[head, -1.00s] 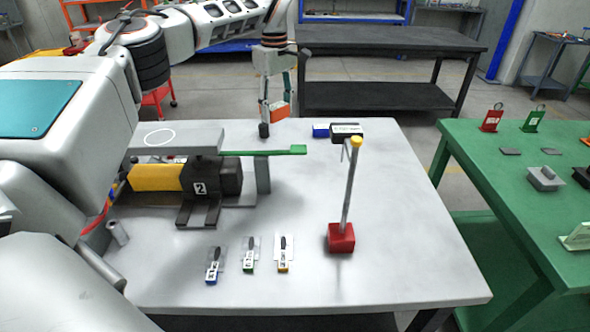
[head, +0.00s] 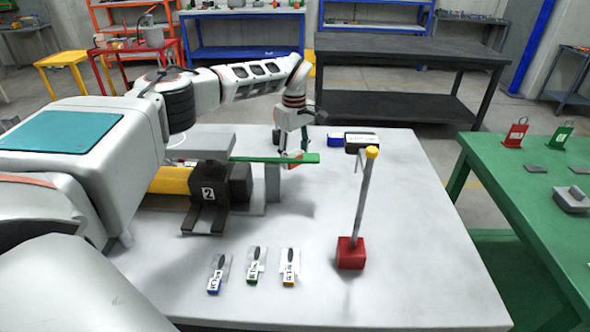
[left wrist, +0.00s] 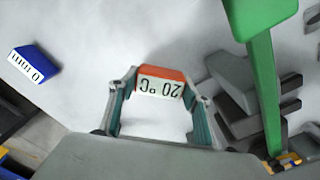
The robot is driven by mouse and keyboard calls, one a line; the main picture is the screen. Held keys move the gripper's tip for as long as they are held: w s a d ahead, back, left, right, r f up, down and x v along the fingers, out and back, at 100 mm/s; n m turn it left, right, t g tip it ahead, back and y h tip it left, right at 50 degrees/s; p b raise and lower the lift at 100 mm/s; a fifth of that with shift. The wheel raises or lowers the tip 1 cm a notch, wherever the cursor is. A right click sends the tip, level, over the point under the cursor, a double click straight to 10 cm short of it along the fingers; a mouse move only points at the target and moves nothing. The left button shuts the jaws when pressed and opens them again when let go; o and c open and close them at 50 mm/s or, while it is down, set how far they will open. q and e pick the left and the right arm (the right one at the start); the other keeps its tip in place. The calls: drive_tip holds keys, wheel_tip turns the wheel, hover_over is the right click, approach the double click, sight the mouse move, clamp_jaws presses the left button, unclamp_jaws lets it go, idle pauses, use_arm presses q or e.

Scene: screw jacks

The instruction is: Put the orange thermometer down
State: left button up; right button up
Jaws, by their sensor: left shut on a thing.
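The orange thermometer (left wrist: 161,74) has a white face reading "20 °C", upside down in the left wrist view. My left gripper (left wrist: 160,88) is shut on it, one finger at each end. In the head view the left gripper (head: 291,150) is just behind the green bar, low over the far part of the grey table (head: 420,230). Only a small part of the thermometer (head: 295,155) shows there, partly hidden by the bar. I cannot tell whether it touches the table. My right gripper is not in view.
The green bar (head: 312,158) stands close to the left gripper. A blue block (head: 336,139) and a black block (head: 352,147) lie to its right. A post on a red base (head: 350,254) and three small tagged pieces (head: 254,272) are nearer. The table's right side is clear.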

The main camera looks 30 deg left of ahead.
sight(295, 166)
use_arm(q)
wheel_tip(295, 166, down, 4)
drive_tip(key=shift+f, duration=0.35)
drive_tip(key=shift+f, duration=0.2)
drive_tip(key=o, duration=1.4)
drive_tip(key=shift+c, duration=0.2)
